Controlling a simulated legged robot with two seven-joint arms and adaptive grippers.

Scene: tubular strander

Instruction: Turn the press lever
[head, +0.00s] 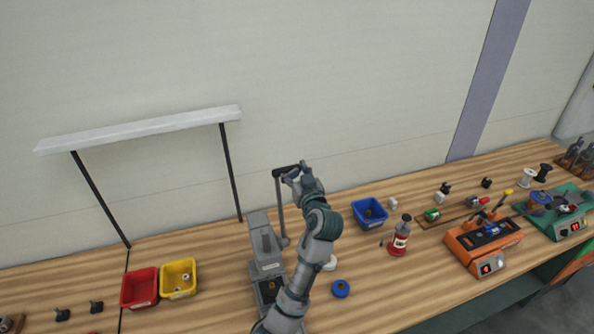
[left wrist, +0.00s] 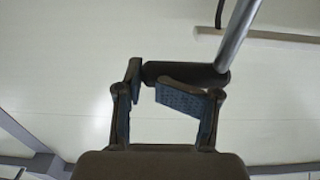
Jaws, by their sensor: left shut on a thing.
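The grey press (head: 266,262) stands on the wooden bench, left of my arm. Its lever (head: 280,205) is a thin grey rod that rises nearly upright from the press's side. The rod ends at the top in a short black handle (head: 281,171), lying sideways. My left gripper (head: 291,174) is at this handle, shut on it. In the left wrist view the handle (left wrist: 185,69) lies between the two finger pads of the gripper (left wrist: 160,86), and the metal rod (left wrist: 240,36) runs up to the right. My arm hides part of the press base. My right gripper is not in view.
A red bin (head: 139,288) and a yellow bin (head: 178,279) sit left of the press. An orange device (head: 484,247) stands farther right. A lamp bar (head: 140,129) rises behind.

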